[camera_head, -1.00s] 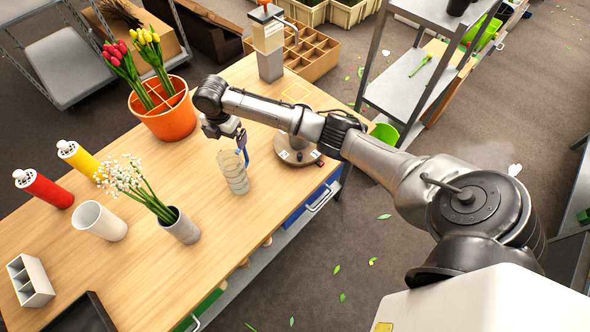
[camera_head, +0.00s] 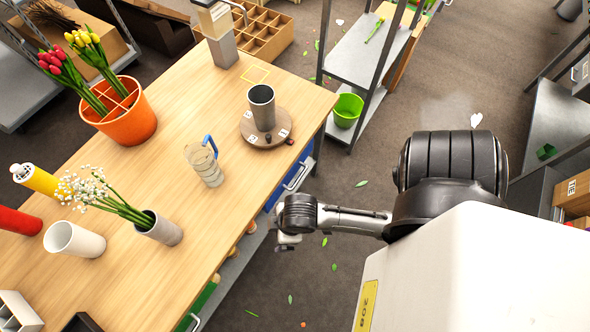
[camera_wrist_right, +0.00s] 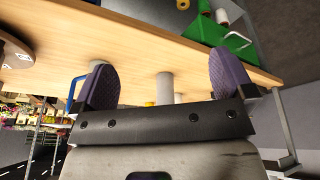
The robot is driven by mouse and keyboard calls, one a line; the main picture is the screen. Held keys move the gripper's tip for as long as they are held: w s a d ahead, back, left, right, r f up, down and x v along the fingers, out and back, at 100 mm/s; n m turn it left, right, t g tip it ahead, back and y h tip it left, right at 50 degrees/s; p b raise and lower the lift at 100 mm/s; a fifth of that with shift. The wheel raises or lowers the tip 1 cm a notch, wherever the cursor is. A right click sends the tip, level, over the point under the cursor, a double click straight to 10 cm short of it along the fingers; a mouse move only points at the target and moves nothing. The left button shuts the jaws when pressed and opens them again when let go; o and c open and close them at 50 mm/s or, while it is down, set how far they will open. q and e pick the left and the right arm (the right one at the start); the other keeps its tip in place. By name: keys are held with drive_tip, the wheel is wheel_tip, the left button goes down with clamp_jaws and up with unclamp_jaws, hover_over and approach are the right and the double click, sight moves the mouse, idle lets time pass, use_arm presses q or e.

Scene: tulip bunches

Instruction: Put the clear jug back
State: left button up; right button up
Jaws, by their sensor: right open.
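The clear jug (camera_head: 208,168) with its blue handle (camera_head: 210,145) stands upright on the wooden table (camera_head: 150,262), near the front edge. My right gripper (camera_head: 288,241) is off the table, past its front edge, to the right of and below the jug in the head view. The jug stands apart from it. In the right wrist view, the two purple-padded fingers (camera_wrist_right: 163,82) are spread wide with nothing between them; the tabletop lies beyond. My left gripper is not in view.
A yellow square outline (camera_head: 255,74) is on the tabletop behind a round turntable (camera_head: 248,134) holding a grey cup (camera_head: 262,104). A grey vase of white flowers (camera_head: 163,230) and a white cup (camera_head: 74,240) stand left of the jug. An orange pot (camera_head: 128,125) stands behind.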

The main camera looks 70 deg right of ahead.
drive_tip(key=s, duration=0.1)
drive_tip(key=s+r+m, duration=0.1)
drive_tip(key=s+d+m, duration=0.1)
drive_tip(key=shift+s+r+h, duration=0.25)
drive_tip(key=shift+r+h, duration=0.05)
drive_tip(key=shift+r, duration=0.1)
